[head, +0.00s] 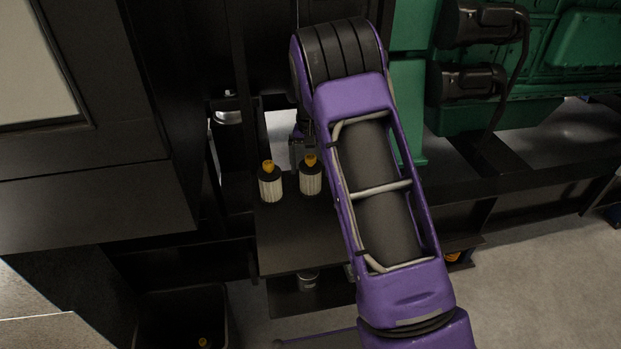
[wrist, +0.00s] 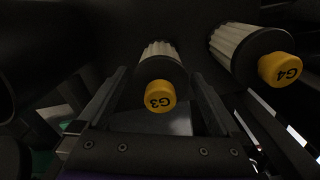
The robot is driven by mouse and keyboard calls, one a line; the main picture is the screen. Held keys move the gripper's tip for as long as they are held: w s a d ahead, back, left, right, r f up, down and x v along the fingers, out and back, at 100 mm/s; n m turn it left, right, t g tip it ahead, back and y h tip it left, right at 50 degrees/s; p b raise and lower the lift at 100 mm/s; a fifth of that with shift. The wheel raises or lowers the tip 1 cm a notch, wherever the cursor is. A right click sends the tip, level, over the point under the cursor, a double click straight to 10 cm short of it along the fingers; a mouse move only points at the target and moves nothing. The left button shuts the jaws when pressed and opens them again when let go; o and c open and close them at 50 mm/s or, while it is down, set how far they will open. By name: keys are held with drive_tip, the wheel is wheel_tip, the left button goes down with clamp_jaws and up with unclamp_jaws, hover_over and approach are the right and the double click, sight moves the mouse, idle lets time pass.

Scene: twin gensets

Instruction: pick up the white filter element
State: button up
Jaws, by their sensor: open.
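Two white pleated filter elements with black end caps and yellow knobs stand upright on a dark shelf (head: 290,245) in the head view. The right one (head: 311,182) is nearest my gripper (head: 299,150); the left one (head: 270,188) stands a little apart from it. In the wrist view, the filter marked G3 (wrist: 160,75) lies between the two fingers of my open gripper (wrist: 160,85). Contact cannot be made out. The filter marked G4 (wrist: 250,50) is outside the fingers, to the right. My forearm hides part of the shelf's right side.
A dark bin (head: 180,315) with a yellow-topped item inside stands at lower left. A small can (head: 308,281) sits on a lower shelf. Green machinery (head: 540,60) fills the upper right. A dark cabinet (head: 85,190) stands at left. The shelf's front is clear.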

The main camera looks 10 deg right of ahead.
drive_tip(key=shift+f, duration=0.25)
drive_tip(key=shift+c, duration=0.2)
drive_tip(key=c, duration=1.2)
drive_tip(key=shift+r, duration=0.15)
wheel_tip(320, 180, up, 15)
drive_tip(key=p, duration=0.4)
